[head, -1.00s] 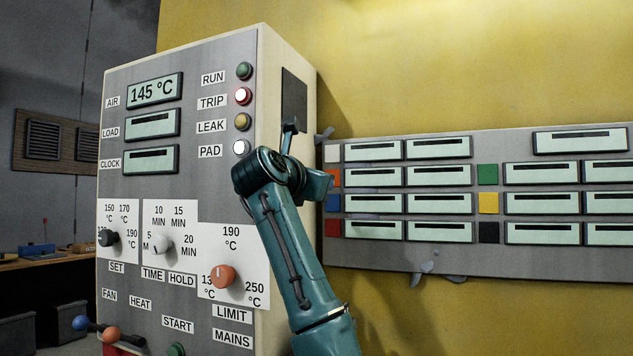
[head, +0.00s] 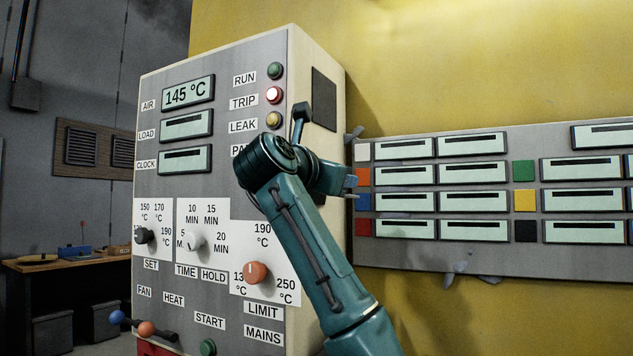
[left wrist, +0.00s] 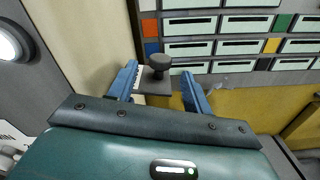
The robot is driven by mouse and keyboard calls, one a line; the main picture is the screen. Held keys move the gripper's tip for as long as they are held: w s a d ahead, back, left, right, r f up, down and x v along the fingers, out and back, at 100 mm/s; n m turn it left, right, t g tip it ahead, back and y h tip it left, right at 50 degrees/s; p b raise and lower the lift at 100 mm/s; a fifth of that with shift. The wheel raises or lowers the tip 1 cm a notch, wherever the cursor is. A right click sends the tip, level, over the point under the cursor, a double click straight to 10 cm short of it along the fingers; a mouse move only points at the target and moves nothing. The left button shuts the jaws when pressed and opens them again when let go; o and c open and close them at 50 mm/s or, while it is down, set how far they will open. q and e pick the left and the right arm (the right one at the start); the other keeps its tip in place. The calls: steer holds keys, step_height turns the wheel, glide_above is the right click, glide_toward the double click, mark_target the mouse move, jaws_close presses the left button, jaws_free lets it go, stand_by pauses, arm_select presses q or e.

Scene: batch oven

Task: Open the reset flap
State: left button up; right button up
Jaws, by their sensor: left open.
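My left gripper (left wrist: 161,88) is open, its two blue fingers pointing away from the wrist beside the oven cabinet's (head: 225,170) right side wall. Between and just beyond the fingers, the left wrist view shows a dark round knob (left wrist: 160,62) on a small grey plate (left wrist: 156,87), which looks like the reset flap. A small white label shows by the left finger. I cannot tell whether the fingers touch the knob. In the head view the gripper (head: 352,184) is small and my arm hides the knob and plate. My right gripper is not in view.
A board (head: 480,258) with several display slots and coloured squares is on the yellow wall to the right. The cabinet front has knobs, lamps and displays; the TRIP lamp (head: 274,95) glows. A workbench (head: 60,266) stands at the left.

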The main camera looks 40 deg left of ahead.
arm_select(q)
steer(key=b+v, duration=0.1)
steer(key=v, duration=0.6)
steer(key=shift+s, duration=0.15)
stand_by(0.3)
